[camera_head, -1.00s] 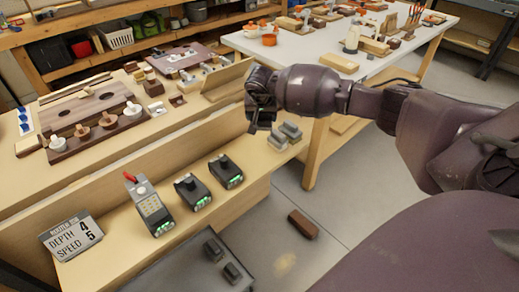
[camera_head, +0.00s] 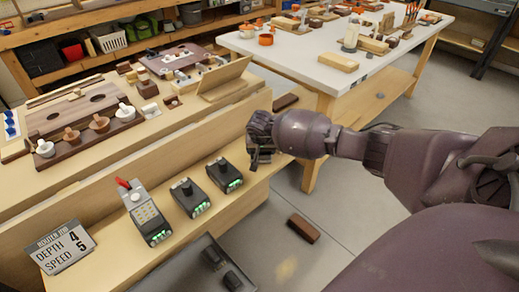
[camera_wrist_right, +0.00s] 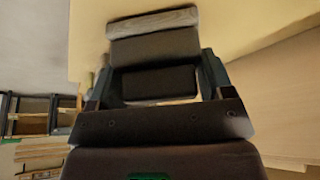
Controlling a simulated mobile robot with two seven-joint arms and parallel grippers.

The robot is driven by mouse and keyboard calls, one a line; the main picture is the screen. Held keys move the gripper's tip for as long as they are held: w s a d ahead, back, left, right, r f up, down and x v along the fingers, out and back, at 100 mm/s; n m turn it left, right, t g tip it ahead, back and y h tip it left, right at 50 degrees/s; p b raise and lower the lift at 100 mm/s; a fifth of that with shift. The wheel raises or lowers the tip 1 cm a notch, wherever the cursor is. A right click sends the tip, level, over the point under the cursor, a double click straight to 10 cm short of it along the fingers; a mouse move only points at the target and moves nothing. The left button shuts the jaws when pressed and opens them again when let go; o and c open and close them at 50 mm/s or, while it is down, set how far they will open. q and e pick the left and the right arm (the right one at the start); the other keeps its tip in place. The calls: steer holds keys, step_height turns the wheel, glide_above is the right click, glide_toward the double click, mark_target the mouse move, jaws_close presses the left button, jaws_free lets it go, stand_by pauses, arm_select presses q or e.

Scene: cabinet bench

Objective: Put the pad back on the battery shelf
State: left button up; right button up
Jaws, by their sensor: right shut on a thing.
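My right gripper (camera_head: 260,142) is low over the right end of the battery shelf (camera_head: 110,262). In the wrist view it is shut on a dark pad (camera_wrist_right: 160,83) between its fingers. In the head view the gripper and wrist hide most of this pad. A second block with a grey edge (camera_wrist_right: 152,22) lies just beyond the fingers in the wrist view, on the pale shelf. I cannot tell whether the held pad touches the shelf. My left gripper is not in view.
A brown block (camera_head: 303,228) lies on the floor. The ledge (camera_head: 160,165) rises behind the shelf.

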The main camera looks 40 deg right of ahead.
steer(key=shift+c, duration=0.3)
steer(key=shift+f, duration=0.25)
steer(key=o, duration=0.6)
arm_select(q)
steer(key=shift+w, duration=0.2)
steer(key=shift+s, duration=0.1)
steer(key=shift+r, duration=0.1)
arm_select(e)
steer(key=shift+r, duration=0.15)
